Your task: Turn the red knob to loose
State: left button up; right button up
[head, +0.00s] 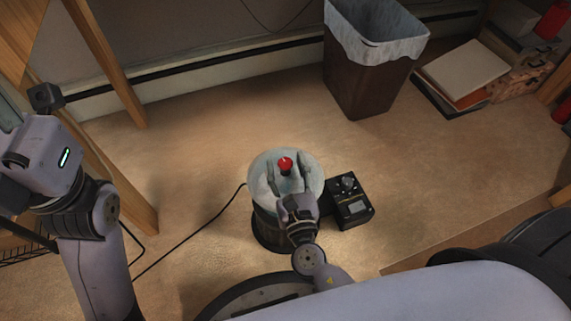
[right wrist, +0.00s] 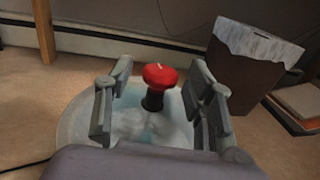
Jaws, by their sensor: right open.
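The red knob (head: 286,163) stands upright on a short black stem at the middle of a round, pale top (head: 262,184) on a dark round base. My right gripper (head: 289,172) is over the near part of that top, with its fingers spread and pointing toward the knob. In the right wrist view, the knob (right wrist: 160,75) shows between the two open fingers (right wrist: 160,98), with a gap on each side. A light mark shows on top of the knob. My left arm is at the left of the head view; its gripper fingers are not in view.
A black box with a dial (head: 351,202) stands on the floor just right of the round base. A lined waste bin (head: 365,80) is at the back. Papers and boxes (head: 462,66) lie at the back right. A black cable (head: 190,229) runs left across the floor.

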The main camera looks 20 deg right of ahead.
jog(key=shift+w, duration=0.6)
